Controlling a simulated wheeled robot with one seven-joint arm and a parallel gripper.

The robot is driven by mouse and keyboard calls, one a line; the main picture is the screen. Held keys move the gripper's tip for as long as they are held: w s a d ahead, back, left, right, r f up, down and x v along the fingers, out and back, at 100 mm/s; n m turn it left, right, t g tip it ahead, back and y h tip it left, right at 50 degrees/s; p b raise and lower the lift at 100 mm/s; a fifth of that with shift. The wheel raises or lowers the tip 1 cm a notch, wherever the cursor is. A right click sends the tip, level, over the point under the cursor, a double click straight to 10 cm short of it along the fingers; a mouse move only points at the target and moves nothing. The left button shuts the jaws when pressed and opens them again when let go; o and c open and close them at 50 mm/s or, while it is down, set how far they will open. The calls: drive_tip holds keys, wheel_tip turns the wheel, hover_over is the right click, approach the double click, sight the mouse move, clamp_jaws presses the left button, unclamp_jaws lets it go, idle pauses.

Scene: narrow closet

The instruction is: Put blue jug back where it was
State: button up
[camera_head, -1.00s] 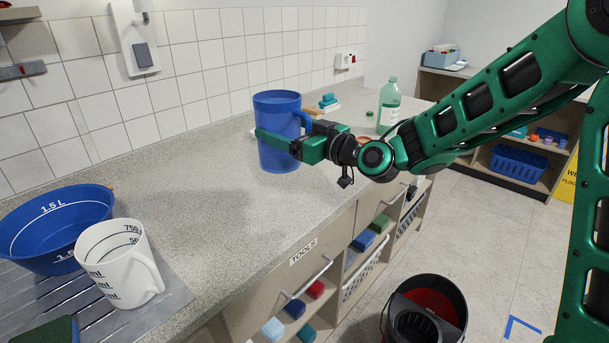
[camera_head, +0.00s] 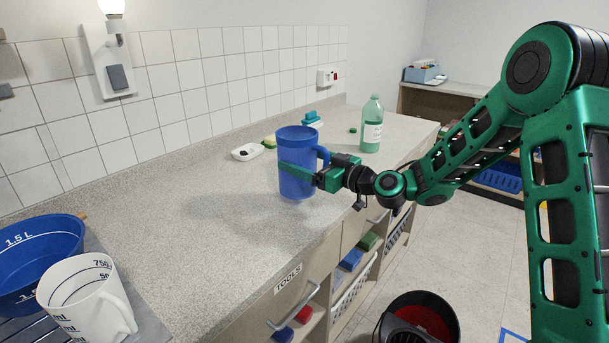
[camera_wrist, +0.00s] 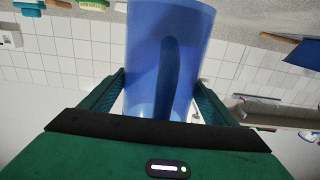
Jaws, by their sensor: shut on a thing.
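The blue jug (camera_head: 297,150) is upright at the counter, its handle turned to the right. My gripper (camera_head: 300,174) is shut on the jug's body, with one green finger across its near side. In the wrist view the blue jug (camera_wrist: 166,60) fills the space between the two fingers of my gripper (camera_wrist: 160,95). The jug's base is over the counter top (camera_head: 215,205); I cannot tell whether it touches the counter or hangs just above it.
A white measuring jug (camera_head: 88,300) and a blue basin (camera_head: 35,255) stand at the counter's left end. A white dish (camera_head: 247,152), a green bottle (camera_head: 371,125) and a teal brush (camera_head: 312,119) are near the jug. The counter's middle is clear. A bucket (camera_head: 420,320) stands on the floor.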

drive_tip(key=shift+f, duration=2)
drive_tip(key=o, duration=2.1)
drive_tip(key=v, duration=1.2)
